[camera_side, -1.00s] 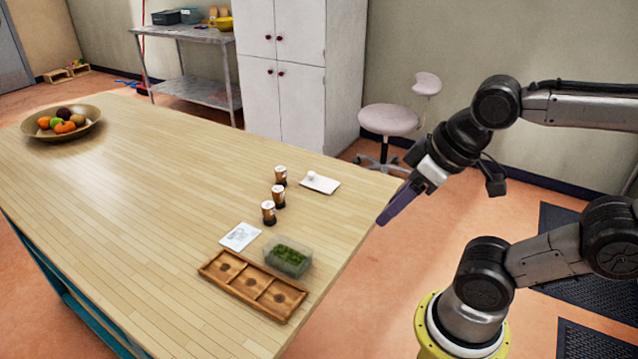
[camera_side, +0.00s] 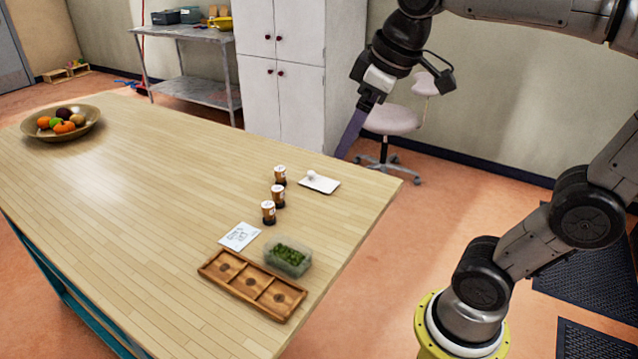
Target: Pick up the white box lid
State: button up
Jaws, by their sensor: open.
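The white box lid (camera_side: 322,184) lies flat on the wooden table near its far right edge, with a small round white knob on top. My gripper (camera_side: 345,152) points down in the air, above and beyond the lid as seen in the side view. It is open and apart from the lid. Its two fingers overlap in this view, so the gap between them does not show.
A fruit bowl (camera_side: 88,130) sits far left. The table's middle is clear.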

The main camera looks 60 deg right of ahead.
jog(key=w+d+g, duration=0.2)
jog(key=w+d, duration=0.4)
jog(key=w, duration=0.4)
jog(key=m+g, duration=0.2)
jog(key=g, duration=0.1)
send_over(314, 174)
jog(key=f, duration=1.9)
jog(key=shift+s+d+f, duration=0.1)
jog(key=shift+s+f, duration=0.1)
jog(key=shift+f, duration=0.05)
jog(key=shift+w+f, duration=0.2)
jog(key=shift+f, duration=3)
jog(key=c, duration=1.2)
jog(key=shift+r, duration=0.1)
jog(key=shift+c, duration=0.2)
